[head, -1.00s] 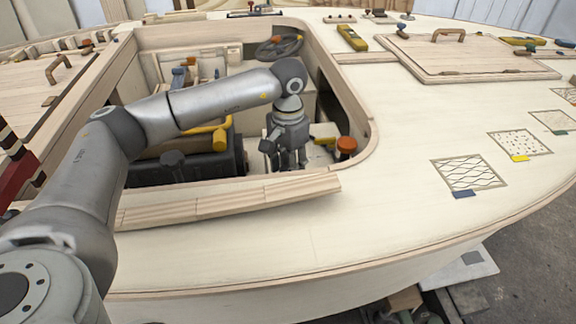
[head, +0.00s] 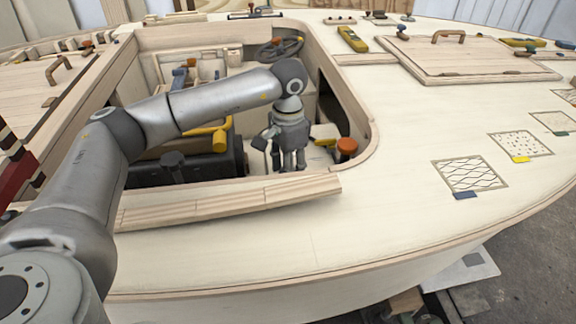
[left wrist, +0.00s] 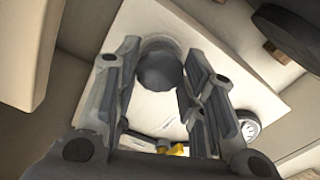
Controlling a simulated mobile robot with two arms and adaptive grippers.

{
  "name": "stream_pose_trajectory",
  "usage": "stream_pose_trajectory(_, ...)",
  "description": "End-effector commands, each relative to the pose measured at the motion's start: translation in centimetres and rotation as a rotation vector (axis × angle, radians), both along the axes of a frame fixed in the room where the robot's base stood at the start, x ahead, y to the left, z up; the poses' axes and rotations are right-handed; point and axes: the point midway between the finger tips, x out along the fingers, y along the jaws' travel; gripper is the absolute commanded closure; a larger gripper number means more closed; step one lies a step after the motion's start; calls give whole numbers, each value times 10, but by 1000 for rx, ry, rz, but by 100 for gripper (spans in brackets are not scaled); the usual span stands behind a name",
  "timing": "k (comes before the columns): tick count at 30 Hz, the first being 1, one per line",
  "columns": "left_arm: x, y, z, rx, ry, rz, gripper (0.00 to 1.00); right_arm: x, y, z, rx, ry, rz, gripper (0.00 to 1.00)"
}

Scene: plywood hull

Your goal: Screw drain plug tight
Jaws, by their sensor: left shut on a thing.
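My left gripper (head: 288,165) reaches down into the open cockpit well, near its front right corner. In the left wrist view its two fingers (left wrist: 160,65) stand on either side of a dark grey round plug (left wrist: 160,72), and the gripper is shut on it. The plug sits against a pale panel (left wrist: 215,60). How far it is screwed in cannot be seen. In the head view the plug is hidden behind the gripper and the cockpit edge. My right gripper is in neither view.
The wooden cockpit rim (head: 230,195) surrounds the arm's reach. An orange knob (head: 346,146) stands close right of the gripper. A black box (head: 190,165) lies to its left, and a steering wheel (head: 281,46) is behind. The right deck has a hatch (head: 470,57).

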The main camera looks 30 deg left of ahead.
Motion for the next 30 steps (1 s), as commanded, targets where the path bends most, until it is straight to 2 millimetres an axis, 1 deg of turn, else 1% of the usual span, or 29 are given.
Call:
stream_pose_trajectory(1, 4, 2, 7, 0, -17, 6, 59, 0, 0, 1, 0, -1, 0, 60)
stream_pose_trajectory(3, 4, 2, 7, 0, -17, 6, 50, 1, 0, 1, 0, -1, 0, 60)
stream_pose_trajectory(6, 3, 2, 5, 0, -13, 5, 40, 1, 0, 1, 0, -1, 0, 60)
stream_pose_trajectory(14, 2, 1, 3, -1, -7, 3, 40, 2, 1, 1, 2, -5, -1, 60)
stream_pose_trajectory(17, 2, 0, 7, -1, -7, 2, 40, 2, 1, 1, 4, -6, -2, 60)
stream_pose_trajectory(20, 2, 0, 19, -1, -9, 2, 40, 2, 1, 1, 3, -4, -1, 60)
stream_pose_trajectory(30, 3, 0, 90, -1, -12, 3, 40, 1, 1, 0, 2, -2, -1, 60)
